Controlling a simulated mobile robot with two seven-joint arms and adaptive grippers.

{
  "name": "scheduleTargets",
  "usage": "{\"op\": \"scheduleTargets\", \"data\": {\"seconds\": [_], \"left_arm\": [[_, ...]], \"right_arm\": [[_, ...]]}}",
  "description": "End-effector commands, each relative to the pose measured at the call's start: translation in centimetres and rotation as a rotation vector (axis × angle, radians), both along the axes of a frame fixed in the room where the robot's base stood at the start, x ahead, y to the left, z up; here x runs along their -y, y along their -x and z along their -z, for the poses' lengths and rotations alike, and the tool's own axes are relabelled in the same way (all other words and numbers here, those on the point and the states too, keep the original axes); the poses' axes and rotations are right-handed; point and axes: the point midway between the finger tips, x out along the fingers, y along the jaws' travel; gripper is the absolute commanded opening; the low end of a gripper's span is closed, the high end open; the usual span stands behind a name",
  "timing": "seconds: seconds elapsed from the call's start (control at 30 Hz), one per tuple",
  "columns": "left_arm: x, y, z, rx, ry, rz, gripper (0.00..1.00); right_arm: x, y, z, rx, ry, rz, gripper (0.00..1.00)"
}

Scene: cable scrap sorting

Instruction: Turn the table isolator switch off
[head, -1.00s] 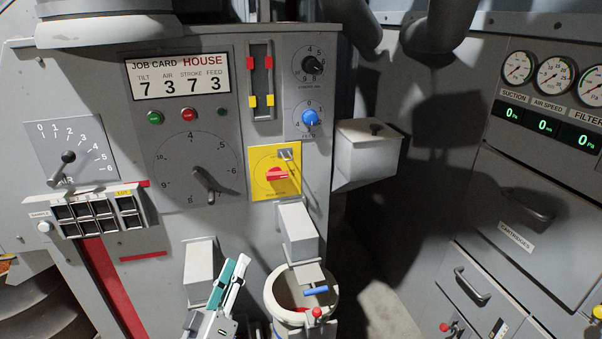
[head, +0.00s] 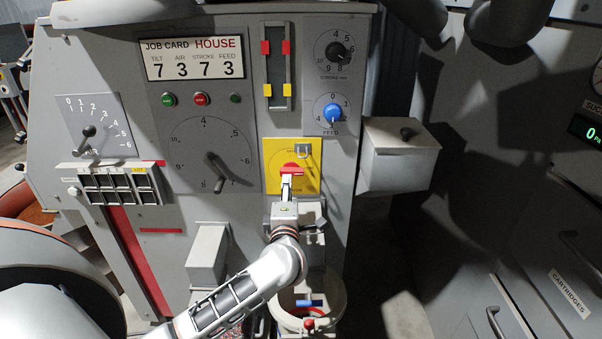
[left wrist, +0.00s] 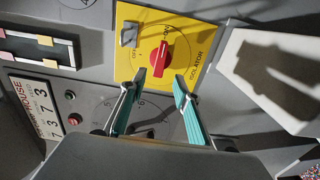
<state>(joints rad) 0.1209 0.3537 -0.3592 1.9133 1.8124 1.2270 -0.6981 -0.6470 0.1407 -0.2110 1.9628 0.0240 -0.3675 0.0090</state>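The isolator switch is a yellow plate (head: 306,186) on the machine's front panel, with a red handle (head: 292,169) lying about horizontal in the head view. A grey padlock-like tab (head: 303,151) sits at its upper right. In the left wrist view, the red handle (left wrist: 161,58) stands out from the yellow plate (left wrist: 132,62). My left gripper (head: 287,186) is just below the handle in the head view. In the left wrist view, its teal fingers (left wrist: 159,78) are apart and empty, with the handle just beyond and between the tips. Contact cannot be told. My right gripper is out of view.
A grey box (head: 397,165) juts out right of the switch. The blue feed knob (head: 332,116) is above it. A grey chute (head: 206,252) projects at lower left, and a round bin (head: 336,310) stands below. The large dial (head: 203,150) is left.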

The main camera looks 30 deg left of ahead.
Motion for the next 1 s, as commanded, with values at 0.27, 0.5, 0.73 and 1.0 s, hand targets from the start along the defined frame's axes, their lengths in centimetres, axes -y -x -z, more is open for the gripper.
{"op": "scheduleTargets", "data": {"seconds": [0.27,0.5,0.73,1.0], "left_arm": [[-2.1,-3.2,-0.1,0.002,-0.004,-0.003,0.31],[-3.6,-5.7,-0.1,0.002,-0.002,-0.002,0.31],[-4.0,-6.4,0.0,0.002,-0.001,-0.001,0.31],[-4.0,-6.4,0.0,0.003,-0.002,-0.001,0.05]], "right_arm": [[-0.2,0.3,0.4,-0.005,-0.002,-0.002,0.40],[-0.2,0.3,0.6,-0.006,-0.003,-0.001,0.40],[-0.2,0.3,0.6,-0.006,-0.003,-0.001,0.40],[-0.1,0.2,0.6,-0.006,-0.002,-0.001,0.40]]}}
